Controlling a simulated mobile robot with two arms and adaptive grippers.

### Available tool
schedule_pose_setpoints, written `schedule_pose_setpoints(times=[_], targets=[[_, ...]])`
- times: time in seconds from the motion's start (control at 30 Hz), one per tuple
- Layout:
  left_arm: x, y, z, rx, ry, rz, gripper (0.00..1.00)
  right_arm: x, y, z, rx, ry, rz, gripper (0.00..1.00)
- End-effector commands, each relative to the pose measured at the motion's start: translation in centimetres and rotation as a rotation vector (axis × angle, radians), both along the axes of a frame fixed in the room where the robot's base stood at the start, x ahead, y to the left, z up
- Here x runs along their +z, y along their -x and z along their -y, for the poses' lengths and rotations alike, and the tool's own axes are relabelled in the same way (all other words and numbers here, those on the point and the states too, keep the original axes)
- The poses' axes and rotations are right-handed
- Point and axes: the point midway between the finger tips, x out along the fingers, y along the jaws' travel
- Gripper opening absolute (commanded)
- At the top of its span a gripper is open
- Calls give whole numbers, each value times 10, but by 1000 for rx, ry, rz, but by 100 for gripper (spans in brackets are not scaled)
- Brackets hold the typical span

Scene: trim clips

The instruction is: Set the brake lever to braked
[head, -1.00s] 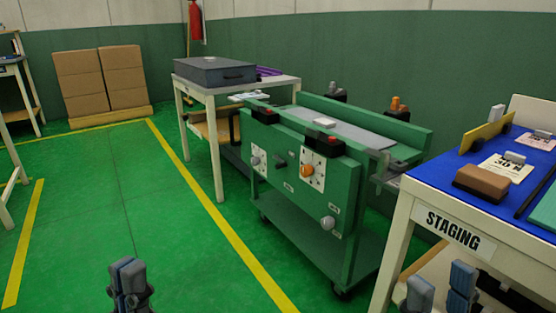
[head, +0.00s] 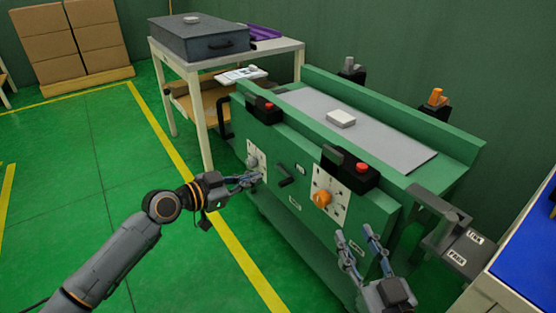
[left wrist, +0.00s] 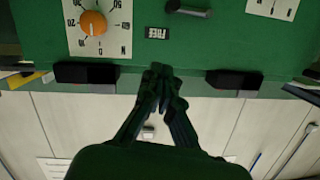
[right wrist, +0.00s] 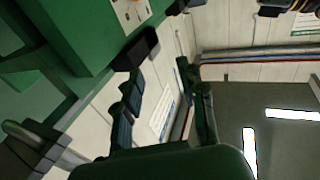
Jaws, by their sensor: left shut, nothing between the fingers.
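The brake lever looks to be the short black handle (head: 286,182) on the front of the green machine (head: 318,232), between the two dials. In the left wrist view the black handle (left wrist: 188,10) lies roughly level at the top edge, near an upside-down label reading FREE (left wrist: 157,33). My left gripper (head: 253,179) is shut and empty, close to the panel by the left dial and a little left of the handle. Its closed fingertips (left wrist: 160,72) show in its wrist view. My right gripper (head: 358,238) is open and empty, low in front of the machine's right part.
An orange knob (head: 321,198) sits on the right dial, and red buttons (head: 362,167) sit on black boxes along the top edge. A table with a grey case (head: 200,40) stands behind left. A blue-topped table (head: 535,255) is at the right. The green floor at left is clear.

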Motion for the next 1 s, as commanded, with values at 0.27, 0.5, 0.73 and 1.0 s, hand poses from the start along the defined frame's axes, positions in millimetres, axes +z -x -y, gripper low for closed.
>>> schedule_pose_setpoints(times=[0.27, 0.5, 0.73, 1.0], targets=[[-2, -1, -3, -21, -22, -22, 0, -6, 0, 1, -2, 9, -32, 40], [-2, -3, 0, -19, -19, -20, 0, -4, 0, 1, -1, 6, -19, 40], [-11, -23, 25, -19, -17, -20, 0, 15, 1, -2, 5, -24, 93, 40], [-25, -58, 68, -19, -17, -20, 0, 62, 15, -6, 21, -100, 367, 40]])
